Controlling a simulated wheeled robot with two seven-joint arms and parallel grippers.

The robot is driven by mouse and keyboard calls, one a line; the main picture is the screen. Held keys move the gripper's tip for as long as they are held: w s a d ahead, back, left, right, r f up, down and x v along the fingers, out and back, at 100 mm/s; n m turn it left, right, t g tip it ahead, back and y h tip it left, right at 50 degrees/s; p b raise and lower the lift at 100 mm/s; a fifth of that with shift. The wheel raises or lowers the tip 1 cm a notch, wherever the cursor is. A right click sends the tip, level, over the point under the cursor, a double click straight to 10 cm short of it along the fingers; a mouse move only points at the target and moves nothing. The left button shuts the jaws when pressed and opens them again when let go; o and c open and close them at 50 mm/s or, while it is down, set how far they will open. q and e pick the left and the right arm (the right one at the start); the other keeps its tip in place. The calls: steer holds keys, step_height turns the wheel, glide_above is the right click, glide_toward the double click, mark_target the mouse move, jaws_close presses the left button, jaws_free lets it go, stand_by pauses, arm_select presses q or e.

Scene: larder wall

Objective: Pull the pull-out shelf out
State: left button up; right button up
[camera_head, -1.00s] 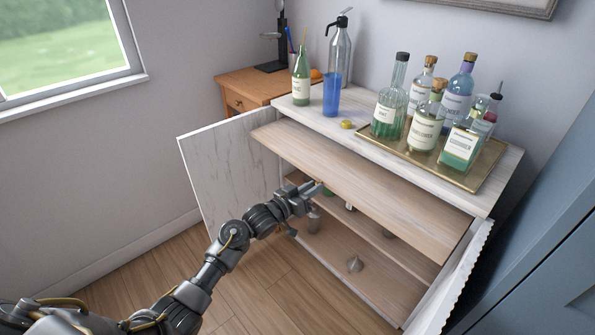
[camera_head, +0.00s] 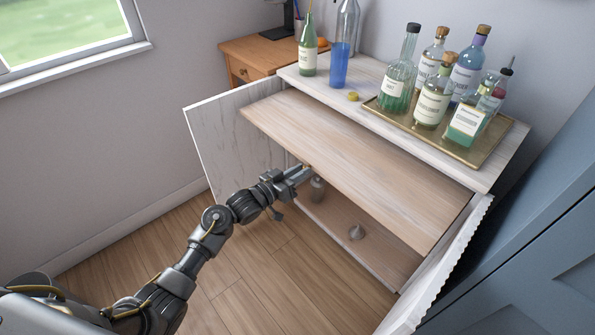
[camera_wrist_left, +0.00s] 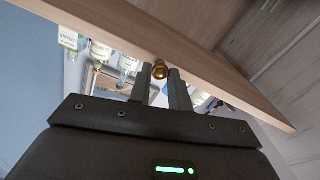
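The pull-out shelf (camera_head: 345,160) is a flat light-wood board jutting well out of the white cabinet (camera_head: 500,165), below its top. In the left wrist view the board's underside (camera_wrist_left: 200,55) runs across the top. A small brass knob (camera_wrist_left: 160,70) at its edge sits between my two fingertips. My left gripper (camera_head: 306,169) is at the shelf's front edge; in the left wrist view (camera_wrist_left: 160,83) its fingers are closed about the knob. In the head view the knob is mostly hidden by the fingers. My right gripper is in neither view.
Both cabinet doors stand open, the left one (camera_head: 232,140) and right one (camera_head: 440,275). Several bottles stand on a brass tray (camera_head: 485,155) and on the cabinet top. A small grey item (camera_head: 356,232) is inside below. Wooden floor (camera_head: 255,285) in front is clear.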

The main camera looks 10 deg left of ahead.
arm_select(q)
steer(key=o, duration=0.5)
steer(key=shift+c, duration=0.2)
steer(key=v, duration=1)
steer(key=shift+s+a, duration=0.3)
steer(key=shift+r, duration=0.1)
